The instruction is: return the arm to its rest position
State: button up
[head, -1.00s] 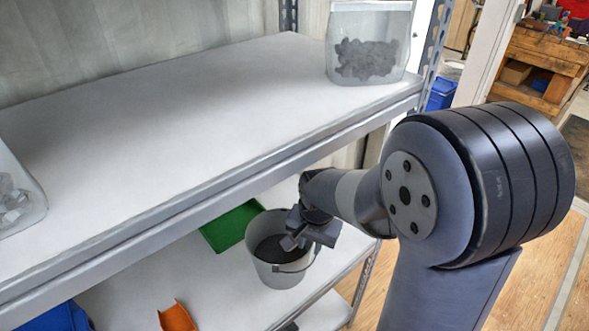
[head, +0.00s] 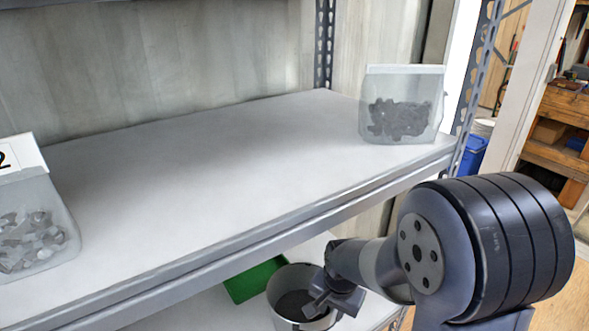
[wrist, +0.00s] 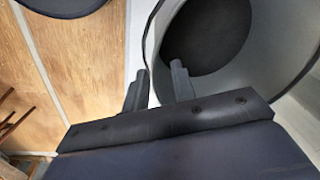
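My gripper (head: 318,300) is at the right side of a grey bucket (head: 280,318) on the lower shelf, overlapping its rim in the head view. In the wrist view my gripper (wrist: 160,76) has its two fingers apart, with a clear gap between them. The pale wall and dark inside of the bucket (wrist: 275,60) fill the upper right there. The bucket's rim passes behind or between the fingers; I cannot tell whether they touch it. My arm reaches in from the right, below the upper shelf's edge.
The upper shelf (head: 200,170) carries a clear bin of dark pieces (head: 402,105) at right and a bin of grey pieces (head: 30,225) at left; its middle is bare. A green tray (head: 250,280) is beside the bucket. A perforated post (head: 475,90) stands at right.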

jog(key=shift+f, duration=1.6)
jog(key=shift+w+a+r, duration=0.1)
jog(key=shift+w, duration=0.15)
notch_tip(320, 180, up, 7)
jog(key=s, duration=0.1)
jog(key=f, duration=0.7)
jog(key=shift+w, duration=0.35)
jog(key=shift+w+f, duration=0.1)
jog(key=shift+f, duration=0.15)
notch_tip(320, 180, up, 7)
jog(key=shift+f, duration=0.1)
jog(key=shift+s+d+r, duration=0.2)
jog(key=shift+s+r, duration=0.05)
jog(key=shift+s, duration=0.05)
jog(key=shift+s+d+f, duration=0.1)
jog(key=shift+s+d, duration=0.2)
jog(key=shift+s, duration=0.15)
